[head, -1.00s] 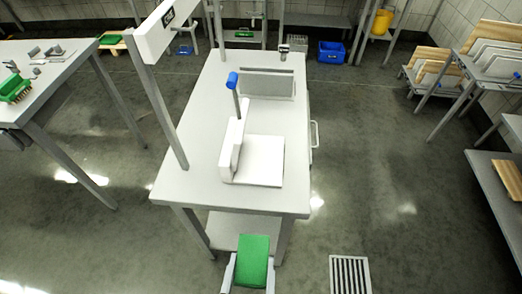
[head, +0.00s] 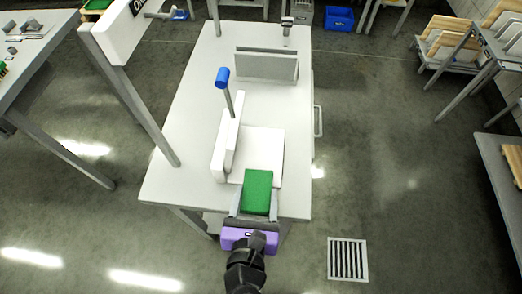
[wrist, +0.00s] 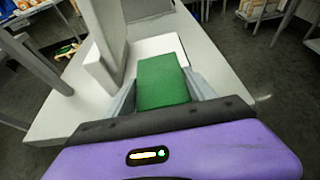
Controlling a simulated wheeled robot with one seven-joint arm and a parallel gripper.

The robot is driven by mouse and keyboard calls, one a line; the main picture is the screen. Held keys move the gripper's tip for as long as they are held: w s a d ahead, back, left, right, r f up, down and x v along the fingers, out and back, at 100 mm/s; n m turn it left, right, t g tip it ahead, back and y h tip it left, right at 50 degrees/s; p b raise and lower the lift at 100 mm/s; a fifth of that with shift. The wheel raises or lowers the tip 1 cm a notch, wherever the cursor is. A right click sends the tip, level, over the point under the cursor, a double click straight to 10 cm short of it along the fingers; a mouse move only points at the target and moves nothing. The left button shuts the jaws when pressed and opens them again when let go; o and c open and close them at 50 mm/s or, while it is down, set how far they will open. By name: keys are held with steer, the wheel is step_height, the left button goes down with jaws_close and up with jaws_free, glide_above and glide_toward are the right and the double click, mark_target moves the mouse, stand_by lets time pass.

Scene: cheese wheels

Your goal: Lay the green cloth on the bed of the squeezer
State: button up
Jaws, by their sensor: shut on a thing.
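The green cloth (head: 257,190) is a flat folded block held between the fingers of my gripper (head: 255,208), which is shut on it. The squeezer stands on the white table, with a white upright plate (head: 231,140), a blue-knobbed lever (head: 222,78) and a flat white bed (head: 263,150). In the head view the cloth overlaps the near edge of the bed; I cannot tell whether it touches. In the wrist view the cloth (wrist: 162,82) lies in front of the bed (wrist: 160,46), beside the upright plate (wrist: 100,45).
The white table (head: 185,120) has free room left of the squeezer. A grey upright rack (head: 266,65) stands behind it. A post with a sign (head: 125,90) rises at the table's left edge. A floor drain (head: 348,260) lies at the right.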

mark_target(261, 160)
steer(key=w, duration=0.8)
steer(key=shift+d, duration=0.15)
steer(key=w, duration=0.4)
steer(key=shift+f, duration=0.55)
steer(key=shift+s+f, duration=0.1)
steer(key=shift+f, duration=0.1)
steer(key=o, duration=1.5)
steer(key=shift+f, duration=0.1)
steer(key=v, duration=1.2)
